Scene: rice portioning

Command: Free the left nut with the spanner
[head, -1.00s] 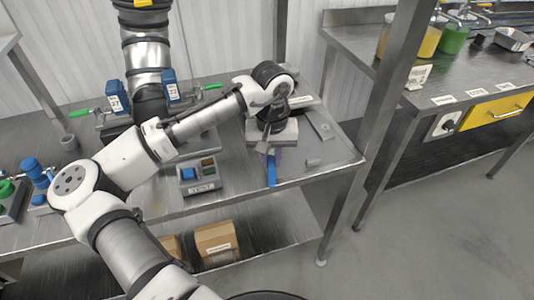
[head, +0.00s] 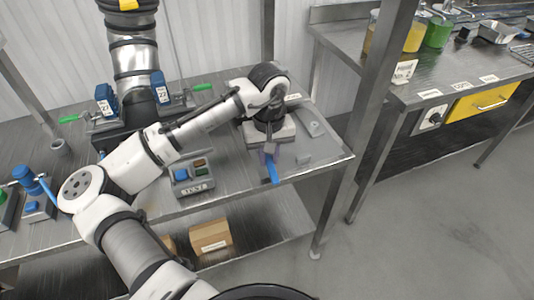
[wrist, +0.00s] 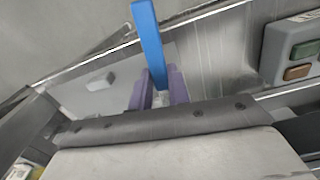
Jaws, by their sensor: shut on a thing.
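My gripper (head: 269,156), with purple fingers, is over the front right part of the steel bench. It is shut on a blue bar, which I take to be the spanner (head: 272,172). In the wrist view the blue spanner (wrist: 149,42) sticks out past the fingers (wrist: 158,95); its end held between them is partly hidden. A thick vertical pipe (head: 134,60) stands at the back of the bench, with a blue part marked 27 at its left (head: 106,98) and another at its right (head: 159,86). I cannot make out the left nut. The gripper is well to the right of the pipe.
A grey box labelled TEST (head: 193,180) with coloured buttons is left of the gripper. A small grey block (head: 303,159) lies to its right. Green handles (head: 202,87) flank the pipe. A steel post (head: 372,120) stands right of the bench. A carton (head: 210,238) is on the lower shelf.

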